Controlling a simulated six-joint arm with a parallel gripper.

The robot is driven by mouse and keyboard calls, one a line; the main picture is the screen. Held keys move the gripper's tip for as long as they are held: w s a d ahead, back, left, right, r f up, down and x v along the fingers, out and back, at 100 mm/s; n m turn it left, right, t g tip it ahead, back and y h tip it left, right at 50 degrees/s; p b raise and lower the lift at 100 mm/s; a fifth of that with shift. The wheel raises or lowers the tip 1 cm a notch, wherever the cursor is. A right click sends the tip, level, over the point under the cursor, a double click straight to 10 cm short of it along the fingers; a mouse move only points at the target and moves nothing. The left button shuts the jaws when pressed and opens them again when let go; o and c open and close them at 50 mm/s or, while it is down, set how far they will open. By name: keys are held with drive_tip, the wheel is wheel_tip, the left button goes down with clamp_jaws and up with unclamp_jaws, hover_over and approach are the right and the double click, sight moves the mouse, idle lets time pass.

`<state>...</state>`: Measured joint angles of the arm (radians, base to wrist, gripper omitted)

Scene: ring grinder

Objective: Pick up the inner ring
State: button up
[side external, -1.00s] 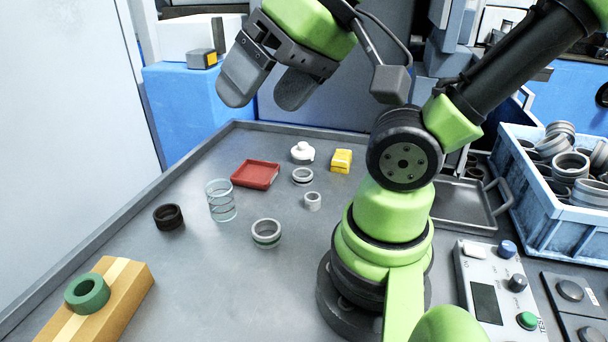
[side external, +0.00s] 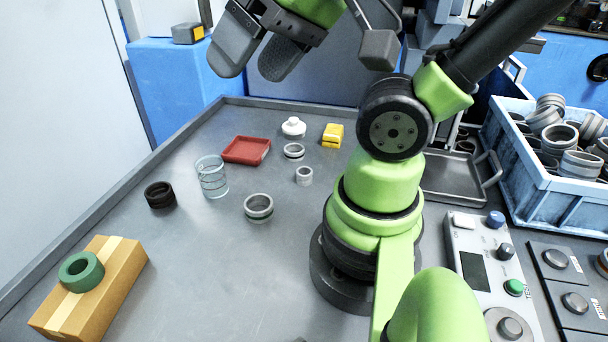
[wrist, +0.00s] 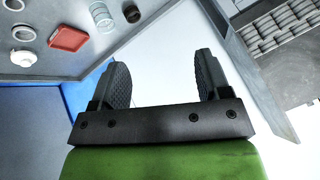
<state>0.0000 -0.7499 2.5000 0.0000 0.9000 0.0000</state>
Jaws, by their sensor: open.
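Several rings lie apart on the grey table; I cannot tell which is the inner ring. A wider steel ring (side external: 259,207) stands nearest the side camera. A small pale ring (side external: 304,176) and a flat grey ring (side external: 294,151) lie behind it, and a dark ring (side external: 160,195) lies to the left. A green ring (side external: 81,271) rests on a cardboard box (side external: 110,295). My gripper (side external: 250,72) is open and empty, high above the far edge of the table. In the wrist view its fingers (wrist: 162,75) are spread, with no ring between them.
A red tray (side external: 246,150), a clear cylinder (side external: 212,177), a white knobbed piece (side external: 293,127) and a yellow block (side external: 333,135) stand near the rings. A blue crate (side external: 545,205) full of rings and a control panel (side external: 480,265) are at right.

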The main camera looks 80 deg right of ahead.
drive_tip(key=m+g+h, duration=0.2)
drive_tip(key=m+g, duration=0.1)
drive_tip(key=g, duration=0.4)
hover_over(304, 171)
drive_tip(key=d, duration=0.1)
wheel_tip(304, 171, down, 25)
drive_tip(key=shift+r, duration=0.2)
drive_tip(key=shift+a+f, duration=0.25)
drive_tip(key=shift+f, duration=1.4)
drive_tip(key=shift+a+f, duration=0.2)
drive_tip(key=shift+f, duration=1.4)
drive_tip(key=c, duration=1.1)
